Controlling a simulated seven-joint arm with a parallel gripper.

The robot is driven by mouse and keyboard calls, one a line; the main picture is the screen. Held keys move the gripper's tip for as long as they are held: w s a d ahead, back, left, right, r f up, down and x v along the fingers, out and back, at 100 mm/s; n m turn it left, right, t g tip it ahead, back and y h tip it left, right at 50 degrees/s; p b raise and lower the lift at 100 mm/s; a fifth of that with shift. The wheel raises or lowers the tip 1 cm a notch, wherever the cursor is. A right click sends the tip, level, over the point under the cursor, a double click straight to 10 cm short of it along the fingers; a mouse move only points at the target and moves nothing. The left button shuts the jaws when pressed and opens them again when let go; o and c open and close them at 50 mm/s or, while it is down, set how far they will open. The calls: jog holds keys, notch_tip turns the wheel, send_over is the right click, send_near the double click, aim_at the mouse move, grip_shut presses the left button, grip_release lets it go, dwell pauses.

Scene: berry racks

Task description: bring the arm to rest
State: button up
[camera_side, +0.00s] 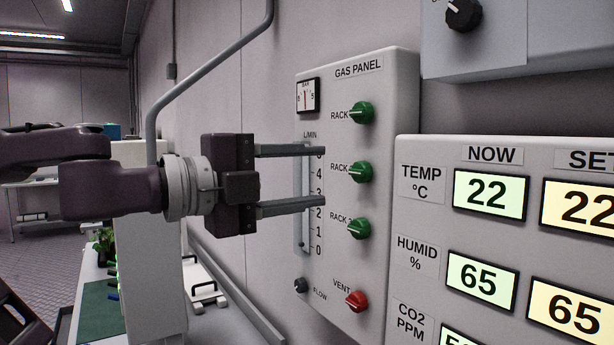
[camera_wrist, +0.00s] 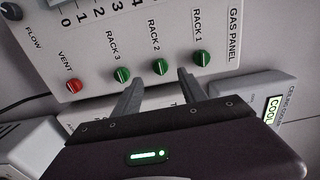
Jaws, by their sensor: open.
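My gripper (camera_side: 322,176) is open, with its two fingers one above the other in the side view. The fingers reach out in front of the gas panel (camera_side: 389,90), over its flow scale and left of the green rack knobs. In the wrist view my gripper (camera_wrist: 160,84) has its fingers apart with nothing between them. The tips point toward the knobs for rack 2 (camera_wrist: 160,67) and rack 1 (camera_wrist: 202,58). I cannot tell whether a fingertip touches the panel.
The red vent knob (camera_side: 357,300) and the black flow knob (camera_side: 301,285) sit low on the gas panel. A climate display panel (camera_side: 425,215) stands close at the right. A grey pipe (camera_side: 205,68) runs along the wall behind my arm. A green mat (camera_side: 100,312) lies at lower left.

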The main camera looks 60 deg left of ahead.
dwell(0.4)
jog(key=s+a+f+n+g+y, duration=0.1)
jog(key=s+a+f+n+g, duration=0.1)
jog(key=s+f+n+g, duration=0.45)
jog(key=s+a+f+n+g+y, duration=0.1)
jog(key=a+f+n+g+y, duration=0.15)
jog(key=f+n, duration=0.75)
jog(key=s+d+f+n+g+h, duration=0.1)
jog(key=s+d+f+g+h, duration=0.2)
jog(key=f, duration=0.4)
jog(key=shift+s+d, duration=0.85)
jog(key=shift+d, duration=0.05)
jog(key=shift+h, duration=0.25)
